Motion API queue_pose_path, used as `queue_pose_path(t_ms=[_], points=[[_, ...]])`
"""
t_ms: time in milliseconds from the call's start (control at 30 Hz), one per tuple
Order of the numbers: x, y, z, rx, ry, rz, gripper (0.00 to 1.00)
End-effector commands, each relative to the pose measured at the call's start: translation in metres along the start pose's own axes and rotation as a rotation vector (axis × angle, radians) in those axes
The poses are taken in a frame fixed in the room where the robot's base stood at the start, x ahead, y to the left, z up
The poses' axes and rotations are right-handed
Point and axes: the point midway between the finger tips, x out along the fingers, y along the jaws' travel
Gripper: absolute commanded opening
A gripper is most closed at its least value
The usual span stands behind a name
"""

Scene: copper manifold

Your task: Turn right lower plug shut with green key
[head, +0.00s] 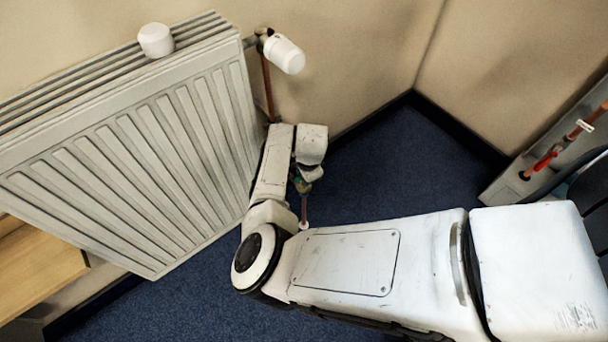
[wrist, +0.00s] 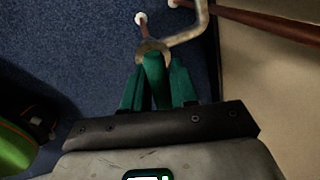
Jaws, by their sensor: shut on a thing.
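In the wrist view my gripper (wrist: 156,84) is shut on the green key (wrist: 154,68), which sits between its two green fingers. The key's far end meets a round brass fitting (wrist: 151,46), which looks like the right lower plug; I cannot tell how deep the key sits on it. A bent metal pipe leads from the fitting to the upper right. In the head view the brass and green parts (head: 300,185) show small beside my arm, low by the radiator's right end. My arm hides most of the gripper there.
The white radiator (head: 130,150) fills the left, with a white valve head (head: 284,54) at its upper right. A copper pipe ends at a white floor collar (head: 304,225). A box with red pipework (head: 545,160) stands right. Blue carpet (head: 400,170) is clear between.

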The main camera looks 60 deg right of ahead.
Motion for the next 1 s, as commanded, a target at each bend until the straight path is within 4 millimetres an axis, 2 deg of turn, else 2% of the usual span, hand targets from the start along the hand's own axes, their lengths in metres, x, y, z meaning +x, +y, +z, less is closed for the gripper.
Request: queue_pose_path(t_ms=[1000], points=[[-0.036,-0.007,0.000,-0.002,0.001,-0.001,0.00]])
